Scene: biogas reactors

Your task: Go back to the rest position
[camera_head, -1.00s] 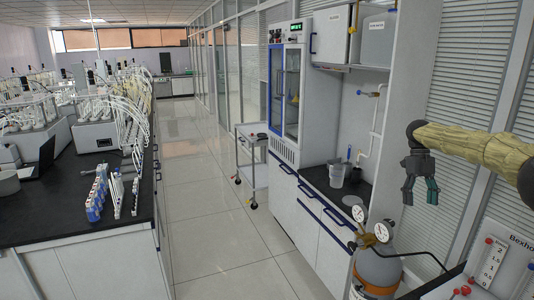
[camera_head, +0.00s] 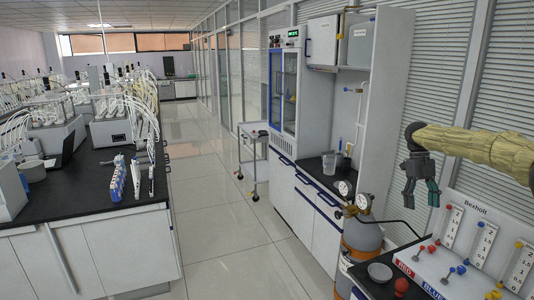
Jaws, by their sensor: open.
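My gripper (camera_head: 420,193) hangs at the end of my yellowish covered arm at the right side of the view. Its dark fingers point down and are apart, with nothing between them. It is in the air in front of the window blinds, above and to the left of the white Bexholt panel (camera_head: 481,262). It touches nothing that I can see.
A gas cylinder (camera_head: 361,240) with two gauges stands left of the panel. A small bowl (camera_head: 380,272) sits on the dark counter below my gripper. A black-topped bench (camera_head: 95,195) with reactors is at left. A trolley (camera_head: 254,160) stands beside the open, clear floor aisle (camera_head: 200,165).

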